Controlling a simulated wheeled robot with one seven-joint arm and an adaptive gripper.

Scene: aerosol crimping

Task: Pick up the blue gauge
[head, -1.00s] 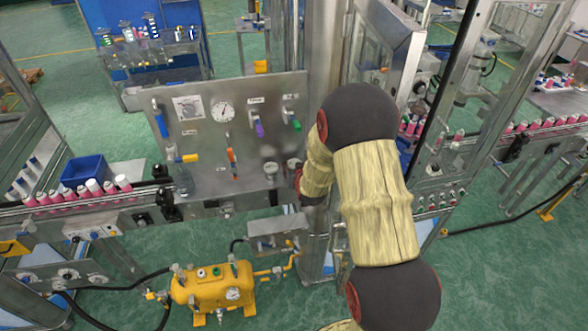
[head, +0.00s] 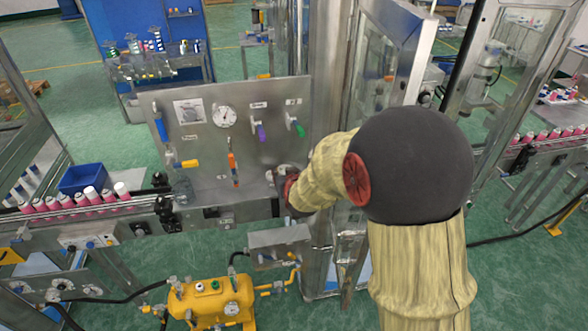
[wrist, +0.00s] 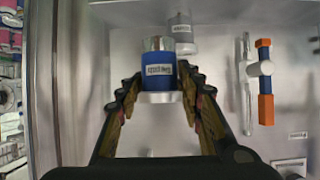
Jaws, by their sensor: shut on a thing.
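The blue gauge (wrist: 159,74) is a short blue cylinder with a white label and a clear grey top, in the middle of the wrist view. My gripper (wrist: 160,82) has one finger on each side of it and is shut on it. A pale disc-like part shows below the blue body. I cannot tell whether the gauge is clear of the surface. In the head view my wrist reaches the lower right of the metal panel, and the blue gauge cannot be made out there.
A grey labelled gauge (wrist: 181,34) stands just beyond the blue one. An orange-ended tool (wrist: 265,82) is to the right in the wrist view. The metal panel (head: 205,150) carries a dial (head: 224,117) and coloured valves. A conveyor with pink cans (head: 75,202) runs at left.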

